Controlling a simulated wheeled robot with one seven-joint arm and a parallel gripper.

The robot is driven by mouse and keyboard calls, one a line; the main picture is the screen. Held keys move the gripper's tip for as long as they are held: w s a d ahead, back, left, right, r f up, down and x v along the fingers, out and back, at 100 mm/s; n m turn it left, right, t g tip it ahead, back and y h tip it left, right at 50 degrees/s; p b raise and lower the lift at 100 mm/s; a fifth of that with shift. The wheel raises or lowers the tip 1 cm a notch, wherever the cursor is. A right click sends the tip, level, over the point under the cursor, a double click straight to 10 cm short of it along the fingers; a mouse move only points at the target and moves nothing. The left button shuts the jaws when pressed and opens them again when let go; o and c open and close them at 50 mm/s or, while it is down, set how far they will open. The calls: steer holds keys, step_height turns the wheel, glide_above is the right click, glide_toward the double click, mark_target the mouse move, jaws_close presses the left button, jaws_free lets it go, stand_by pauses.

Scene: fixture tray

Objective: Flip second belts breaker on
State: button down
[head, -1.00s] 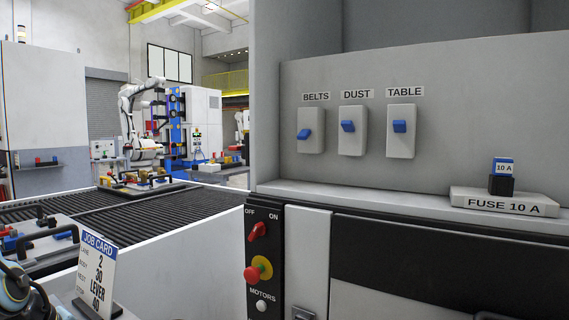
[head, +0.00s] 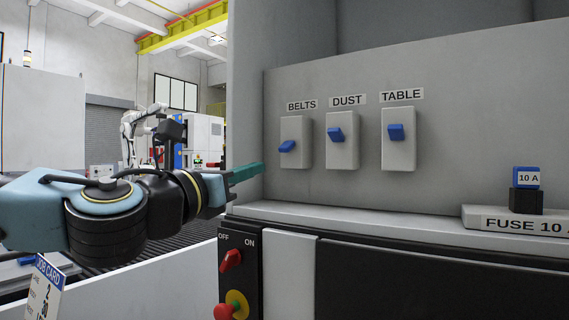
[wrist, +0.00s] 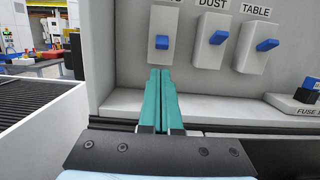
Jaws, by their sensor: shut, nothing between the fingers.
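The BELTS breaker (head: 295,158) is a pale plate with a blue lever (head: 287,147) that sits lower on its plate than the levers of the two neighbours. It also shows in the wrist view (wrist: 162,56), its label partly cut off at the top. My gripper (head: 257,169) has teal fingers, pressed together with nothing between them. It is to the left of and a little below the BELTS breaker in the head view. In the wrist view its fingertips (wrist: 160,74) point toward the panel, just below the BELTS plate. I see no contact with the lever.
The DUST breaker (head: 342,158) and TABLE breaker (head: 399,156) stand to the right, blue levers raised. A ledge (head: 350,219) runs below, with the FUSE 10 A block (head: 500,220) at right. A red OFF/ON switch (head: 231,260) sits lower down.

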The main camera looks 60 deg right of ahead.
steer(key=p, duration=0.2)
glide_toward(290, 155)
steer(key=d, duration=0.3)
steer(key=d+r, duration=0.1)
steer(key=d, duration=0.1)
steer(key=shift+w+d, duration=0.1)
steer(key=shift+d, duration=0.65)
steer(key=shift+r+p, duration=0.15)
steer(key=shift+p, duration=0.35)
